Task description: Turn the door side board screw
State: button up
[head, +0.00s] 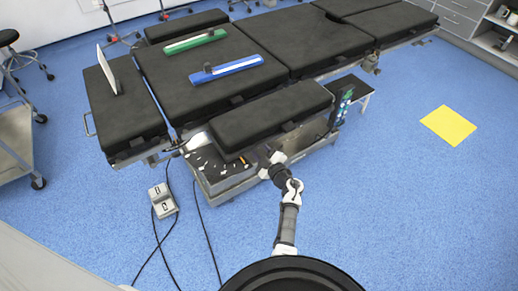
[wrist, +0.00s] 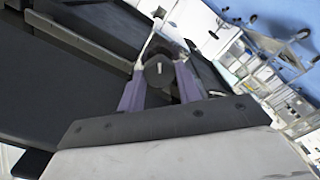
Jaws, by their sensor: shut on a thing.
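A black padded side board (head: 270,116) runs along the near side of the operating table (head: 330,45). My arm reaches in from the front, and my gripper (head: 268,158) is at the side board's near lower edge, partly hidden under it. In the wrist view my gripper (wrist: 160,88) has its two purple-grey fingers on either side of a dark round screw knob (wrist: 158,72) with a light mark on its face. The fingers are shut on this knob. The screw does not show clearly in the head view.
A green bar (head: 196,41) and a blue bar (head: 228,69) lie on the table pads. A grey foot pedal (head: 162,200) with cables is on the floor at left. A yellow square (head: 448,125) marks the floor at right.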

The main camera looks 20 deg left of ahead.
jog(key=shift+f+n+b, duration=0.15)
jog(key=shift+n+b, duration=3.3)
jog(key=shift+n, duration=3.45)
jog(key=shift+f+n+b, duration=0.1)
jog(key=shift+n+b, duration=3.35)
jog(key=shift+n, duration=3.45)
jog(key=o, duration=1)
jog(key=shift+r, duration=0.1)
jog(key=shift+d, duration=0.1)
